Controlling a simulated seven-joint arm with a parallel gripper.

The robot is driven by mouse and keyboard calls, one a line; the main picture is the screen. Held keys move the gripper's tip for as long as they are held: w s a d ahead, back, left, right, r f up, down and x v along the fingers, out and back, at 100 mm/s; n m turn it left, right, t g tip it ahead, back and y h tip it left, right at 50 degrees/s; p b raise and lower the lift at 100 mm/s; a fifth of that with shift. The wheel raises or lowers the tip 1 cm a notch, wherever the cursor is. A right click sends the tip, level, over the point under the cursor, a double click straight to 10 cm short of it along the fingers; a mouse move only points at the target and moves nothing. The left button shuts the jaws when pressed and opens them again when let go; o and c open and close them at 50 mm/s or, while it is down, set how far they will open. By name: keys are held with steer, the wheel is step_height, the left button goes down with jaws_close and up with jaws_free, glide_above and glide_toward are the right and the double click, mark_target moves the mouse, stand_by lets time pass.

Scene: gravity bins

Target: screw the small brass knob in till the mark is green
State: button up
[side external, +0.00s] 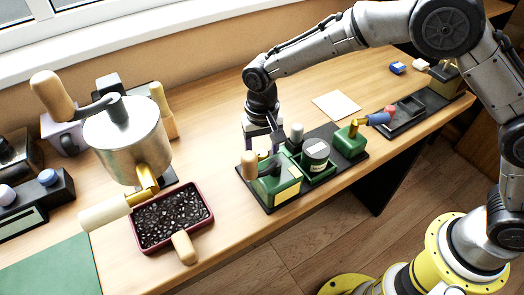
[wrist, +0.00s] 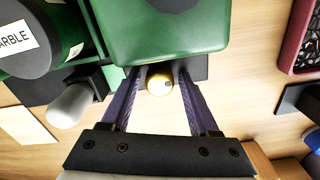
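The small brass knob (wrist: 159,84) shows in the wrist view at the near edge of a green housing (wrist: 168,30). It has a small dark spot on its right side; I cannot make out a green mark. My gripper (wrist: 159,78) has one finger on each side of the knob, with a narrow gap showing on both sides, so it is open around it. In the side view my gripper (side external: 262,138) is low behind the green housing (side external: 286,186), which has a wooden-handled lever on top. The knob is hidden there.
A green canister (side external: 316,152) with a label and a grey-capped post (side external: 296,131) stand close beside my gripper. A hopper (side external: 132,140) stands left, above a dark red tray (side external: 141,236) of dark beads. A pale sheet (side external: 336,105) lies on clear wood behind.

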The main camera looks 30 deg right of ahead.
mark_target(262, 152)
steer(key=shift+r, duration=0.15)
steer(key=shift+r, duration=2.4)
